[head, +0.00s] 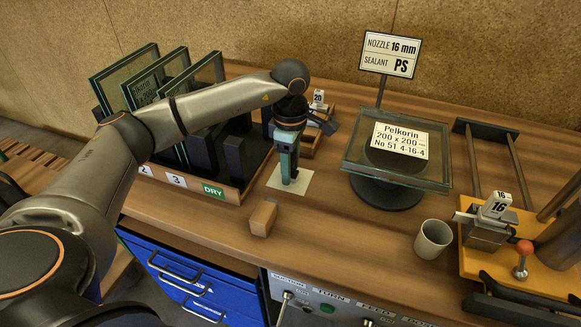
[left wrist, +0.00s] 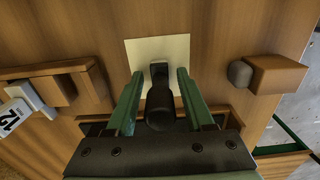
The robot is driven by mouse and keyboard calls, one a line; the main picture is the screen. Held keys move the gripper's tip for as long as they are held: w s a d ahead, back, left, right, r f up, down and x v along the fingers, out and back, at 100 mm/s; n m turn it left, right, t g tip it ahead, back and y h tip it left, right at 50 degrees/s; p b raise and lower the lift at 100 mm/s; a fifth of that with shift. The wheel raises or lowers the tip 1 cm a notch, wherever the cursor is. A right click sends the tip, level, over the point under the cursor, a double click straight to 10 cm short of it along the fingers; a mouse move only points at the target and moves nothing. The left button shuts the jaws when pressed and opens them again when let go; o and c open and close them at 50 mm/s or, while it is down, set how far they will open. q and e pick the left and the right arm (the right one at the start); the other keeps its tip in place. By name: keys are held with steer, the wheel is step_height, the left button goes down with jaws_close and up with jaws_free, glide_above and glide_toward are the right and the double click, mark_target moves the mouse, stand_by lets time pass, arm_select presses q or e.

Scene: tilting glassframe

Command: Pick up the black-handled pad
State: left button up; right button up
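The black-handled pad (left wrist: 160,103) stands on a pale square sheet (left wrist: 145,52) in the left wrist view; its dark rounded handle points toward the camera. My left gripper (left wrist: 159,78) is open, with one green finger on each side of the handle and a visible gap on both sides. In the head view my left gripper (head: 290,180) points down over the pale sheet (head: 275,181) on the bench, and its fingers largely hide the pad. My right gripper is not in view.
A rack of glass units (head: 143,92) stands close behind and left of my left gripper. A wooden block (head: 262,218) lies in front. A glass unit (head: 355,152) rests on a round black stand (head: 388,194) to the right. A cup (head: 432,240) stands farther right.

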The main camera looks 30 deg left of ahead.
arm_select(q)
jaws_close()
steer(key=shift+r, duration=0.1)
stand_by(0.4)
